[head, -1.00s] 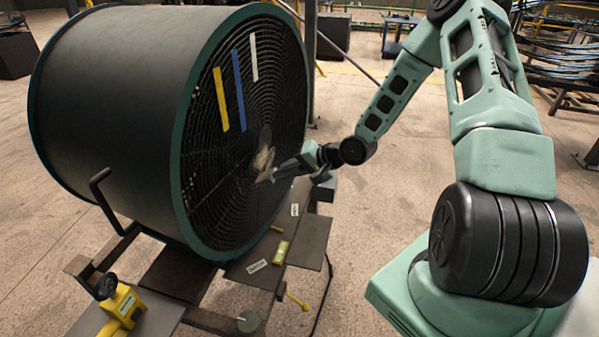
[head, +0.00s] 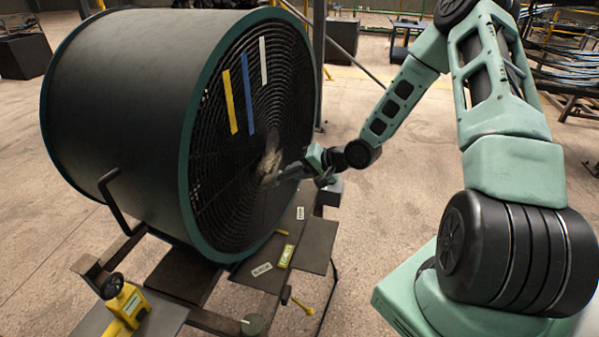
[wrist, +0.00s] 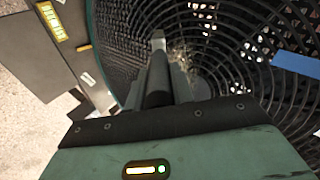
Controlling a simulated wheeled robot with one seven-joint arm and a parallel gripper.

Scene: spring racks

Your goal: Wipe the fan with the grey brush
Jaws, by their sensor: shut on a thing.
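The fan (head: 118,95) is a big black drum with a green rim, and its round wire grille (head: 232,185) faces right. A pale dusty patch (head: 270,158) shows near the grille's middle. My gripper (head: 290,174) is at the grille just below and right of this patch. In the wrist view the gripper (wrist: 158,75) is shut on a grey bar-like thing (wrist: 158,42), likely the grey brush, which points at the grille. Its bristles are hidden, and I cannot tell whether it touches the grille. The grille fills the right of the wrist view (wrist: 245,95).
Yellow, blue and white strips (head: 247,94) hang on the grille. Below it is a dark stand shelf (head: 262,277) with labels and a yellow-green item (head: 286,256). A yellow tool (head: 126,303) sits at lower left. Open floor lies right of the fan.

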